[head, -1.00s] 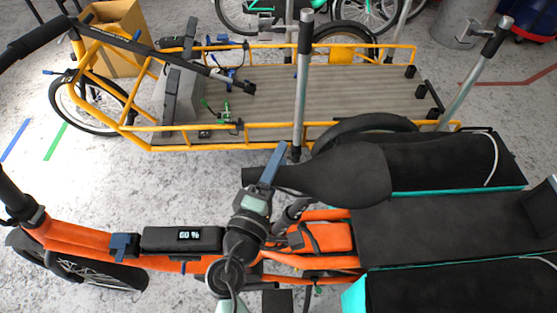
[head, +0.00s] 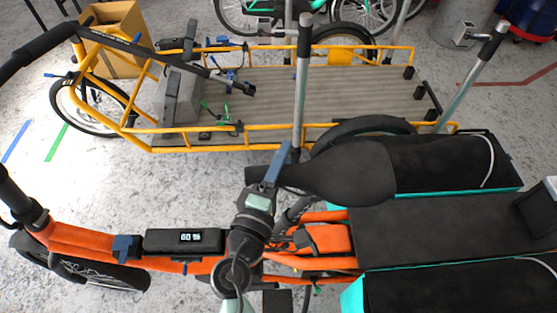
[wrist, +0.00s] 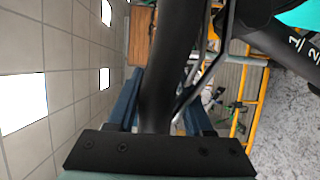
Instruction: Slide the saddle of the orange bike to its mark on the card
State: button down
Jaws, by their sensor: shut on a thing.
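The black saddle (head: 345,178) of the orange bike (head: 85,245) lies with its narrow nose to the left and its wide rear to the right. My gripper (head: 277,166) is shut on the saddle's nose, a blue finger showing there. In the wrist view the blue fingers of my gripper (wrist: 163,105) stand either side of the dark saddle (wrist: 165,50). White marks "1" and "2" show on a dark strip (wrist: 302,45) at the upper right of the wrist view; I cannot tell whether this is the card. The seat post is mostly hidden.
Black cargo bags (head: 440,162) with teal edges flank a dark rear deck (head: 440,228) right of the saddle. A battery display (head: 190,238) reads 60 %. A yellow cargo bike (head: 270,95) stands behind, with an upright grey post (head: 301,90) close by the saddle.

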jog(key=shift+d+r+h, duration=0.2)
jog(key=shift+r+h, duration=0.1)
jog(key=shift+r, duration=0.15)
jog(key=shift+c, duration=1.9)
grip_release()
jog(key=shift+o, duration=0.4)
jog(key=shift+f, duration=0.15)
jog(key=shift+s+a+f, duration=0.1)
jog(key=shift+s+a, duration=0.2)
jog(key=shift+s, duration=0.15)
jog(key=b+v, duration=0.2)
jog(key=v, duration=1)
jog(key=shift+s+d, duration=0.1)
jog(key=shift+d, duration=0.05)
